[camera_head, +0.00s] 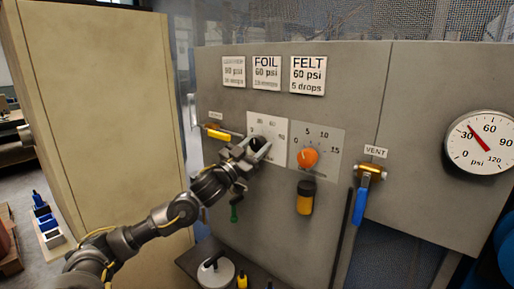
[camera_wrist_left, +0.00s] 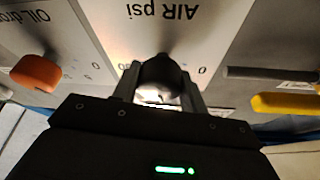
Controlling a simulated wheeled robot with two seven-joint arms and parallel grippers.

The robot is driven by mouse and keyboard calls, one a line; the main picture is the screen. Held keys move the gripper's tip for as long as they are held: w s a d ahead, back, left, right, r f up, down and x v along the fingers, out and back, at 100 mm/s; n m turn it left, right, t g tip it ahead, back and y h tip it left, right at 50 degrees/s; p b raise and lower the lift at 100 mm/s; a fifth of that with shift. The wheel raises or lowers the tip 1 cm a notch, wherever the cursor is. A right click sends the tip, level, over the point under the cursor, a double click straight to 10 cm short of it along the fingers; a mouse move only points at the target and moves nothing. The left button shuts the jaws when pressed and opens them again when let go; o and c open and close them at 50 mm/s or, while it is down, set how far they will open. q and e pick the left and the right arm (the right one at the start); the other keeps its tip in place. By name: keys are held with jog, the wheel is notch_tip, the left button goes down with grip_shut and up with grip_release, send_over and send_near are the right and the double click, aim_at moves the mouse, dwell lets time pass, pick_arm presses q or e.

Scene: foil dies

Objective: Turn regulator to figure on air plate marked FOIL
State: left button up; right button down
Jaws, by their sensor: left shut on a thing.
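The regulator is a black knob (camera_wrist_left: 160,72) on a white AIR psi dial plate (camera_head: 268,124), part-hidden by my gripper in the head view. My left gripper (camera_head: 258,147) is shut on this knob, with a finger on each side in the wrist view. The knob's pointer cannot be made out. The FOIL plate (camera_head: 267,72) above reads 60 psi, with a drops line too small to read surely. The round gauge (camera_head: 480,142) at the right has a red needle between 30 and 60. My right gripper is not in view.
An orange knob (camera_head: 308,157) on the drops dial sits close right of my gripper. A yellow lever (camera_head: 219,134) is close left. A blue-handled VENT valve (camera_head: 360,205) hangs farther right. The FELT plate (camera_head: 307,76) and a part-legible plate (camera_head: 233,71) flank FOIL.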

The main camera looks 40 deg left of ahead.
pick_arm(q)
jog(key=m+h, duration=0.1)
jog(key=m, duration=0.1)
jog(key=m+g+h, duration=0.1)
jog(key=m, duration=0.1)
jog(key=shift+m+h+b, duration=0.3)
jog(key=shift+m+b, duration=0.1)
jog(key=shift+a+m+g+h+b, duration=0.1)
jog(key=shift+m+g+h+b, duration=0.35)
jog(key=shift+m, duration=1.15)
jog(key=o, duration=1)
jog(key=shift+c, duration=0.2)
